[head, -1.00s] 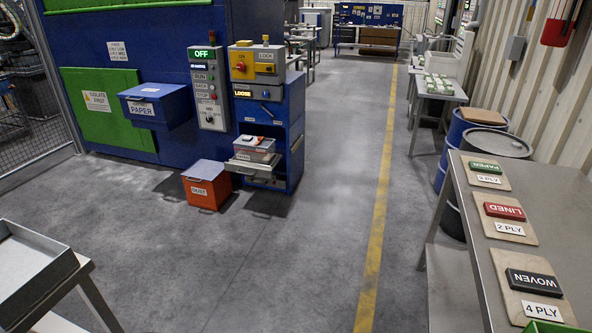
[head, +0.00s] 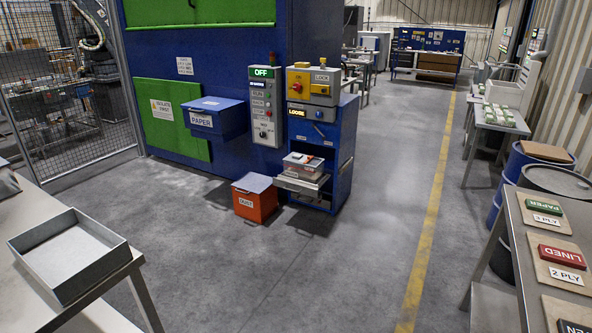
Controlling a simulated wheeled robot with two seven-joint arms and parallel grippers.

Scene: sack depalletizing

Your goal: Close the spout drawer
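The spout drawer seems to be the grey drawer (head: 301,184) low in the blue cabinet (head: 342,160); it sticks out toward me. A light box with a red lower part and small items on top (head: 304,163) sits in or just above it. A small label on it is too small to read. The cabinet stands across the floor, well away from me. Neither of my grippers shows in the head view.
An orange-red dust bin (head: 255,200) stands on the floor left of the drawer. A blue paper box (head: 215,118) juts from the machine. A table with a grey tray (head: 68,255) is at near left, another table (head: 515,235) at right. The middle floor is clear.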

